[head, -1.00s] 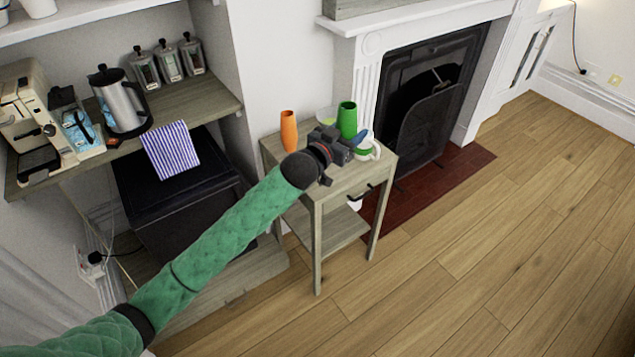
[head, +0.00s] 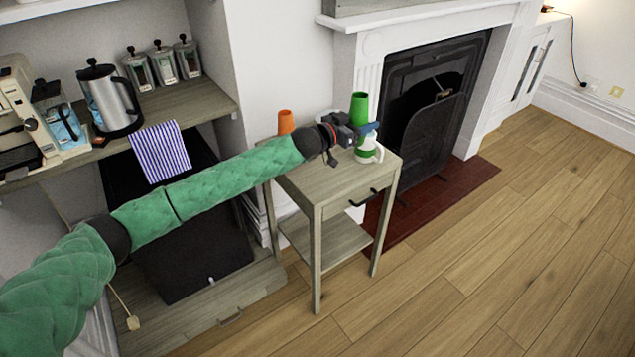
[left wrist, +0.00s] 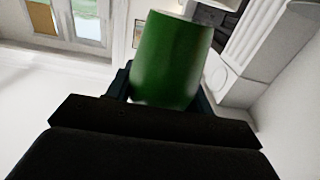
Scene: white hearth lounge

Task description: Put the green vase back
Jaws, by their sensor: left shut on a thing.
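The green vase (head: 359,106) is at my left gripper (head: 364,132), above the back right of the small side table (head: 330,187). My left gripper is shut on the vase, which stands upright between the fingers. In the left wrist view the green vase (left wrist: 172,62) fills the middle, between the dark fingers. An orange vase (head: 286,122) stands at the back left of the table, partly hidden by my arm. A white cup or jug (head: 369,154) with some green stands just below the gripper. Whether the green vase touches the table is hidden. My right gripper is not in view.
The fireplace (head: 432,110) with its dark screen is right of the table. A counter (head: 165,106) at left holds a kettle (head: 108,97), a coffee machine and canisters, with a striped towel (head: 160,152) hanging over its edge. The wooden floor at right is clear.

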